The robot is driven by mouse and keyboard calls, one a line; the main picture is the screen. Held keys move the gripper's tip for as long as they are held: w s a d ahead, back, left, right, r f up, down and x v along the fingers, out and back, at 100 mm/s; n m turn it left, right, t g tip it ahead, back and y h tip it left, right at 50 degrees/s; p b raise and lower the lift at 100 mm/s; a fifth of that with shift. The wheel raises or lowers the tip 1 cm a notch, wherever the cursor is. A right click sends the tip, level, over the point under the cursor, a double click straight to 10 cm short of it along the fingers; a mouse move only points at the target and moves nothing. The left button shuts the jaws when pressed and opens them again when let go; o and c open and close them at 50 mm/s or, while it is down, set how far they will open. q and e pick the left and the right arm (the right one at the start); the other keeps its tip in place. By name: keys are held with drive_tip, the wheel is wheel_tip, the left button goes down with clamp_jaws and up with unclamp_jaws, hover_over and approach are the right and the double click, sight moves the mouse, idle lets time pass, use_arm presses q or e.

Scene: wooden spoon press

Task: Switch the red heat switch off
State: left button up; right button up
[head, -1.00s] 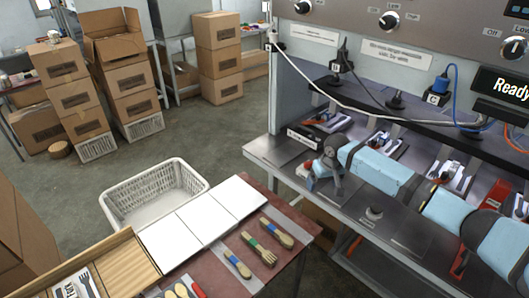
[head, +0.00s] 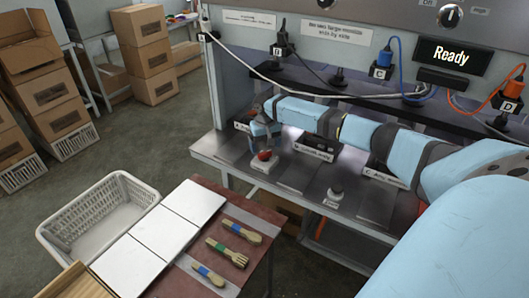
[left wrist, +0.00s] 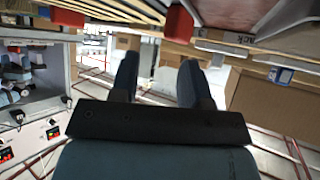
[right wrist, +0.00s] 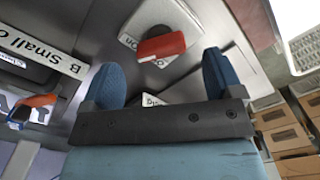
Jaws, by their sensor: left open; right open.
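The red heat switch (head: 264,155) sits on a small pale base at the front left of the press bench. In the right wrist view the red rocker (right wrist: 162,46) shows on its pale plate (right wrist: 160,16), with part of a printed label beside it. My right gripper (head: 263,132) is just above and behind the switch in the head view. In the right wrist view its two blue fingers (right wrist: 162,80) are apart, with the switch beyond the gap between them; contact cannot be told. My left gripper (left wrist: 158,75) is open and empty, away from the bench, in the left wrist view only.
A table with white panels (head: 165,232) and wooden cutlery (head: 228,252) is in front. A white basket (head: 125,185) stands on the floor at left. Cables (head: 300,90) hang behind my right arm.

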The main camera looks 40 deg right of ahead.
sight(265, 152)
use_arm(q)
drive_tip(key=shift+w, duration=0.1)
use_arm(e)
drive_tip(key=shift+f, duration=1.85)
use_arm(q)
drive_tip(key=shift+r, duration=0.1)
use_arm(e)
drive_tip(key=c, duration=0.9)
